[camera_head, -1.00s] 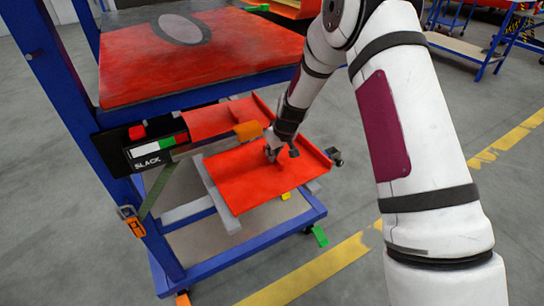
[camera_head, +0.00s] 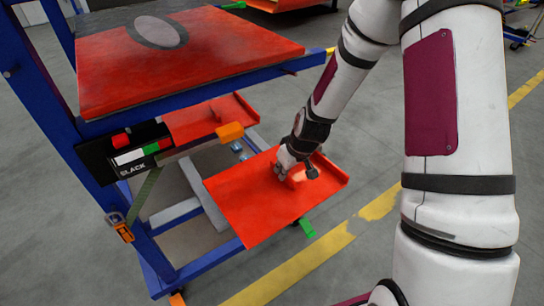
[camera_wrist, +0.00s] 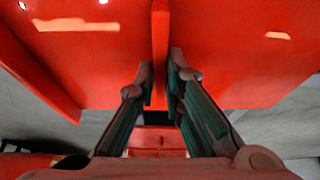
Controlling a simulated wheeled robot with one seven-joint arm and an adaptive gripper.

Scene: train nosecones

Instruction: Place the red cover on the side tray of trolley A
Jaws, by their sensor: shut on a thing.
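The red cover (camera_head: 255,210) is a flat panel with a raised edge along its right side. My gripper (camera_head: 287,172) is above it and shut on its upright red fin (camera_wrist: 160,45), which shows between the fingers in the wrist view. The cover hangs over the front right of the blue trolley frame (camera_head: 215,262), partly past its edge. Light grey bars (camera_head: 205,195) on the trolley show to the left of the cover. I see no letter A, and I cannot tell which part is the side tray.
A second red panel (camera_head: 190,122) sits deeper in the trolley, beside an orange block (camera_head: 230,131). A large red top panel (camera_head: 230,50) lies above. Open floor lies to the right.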

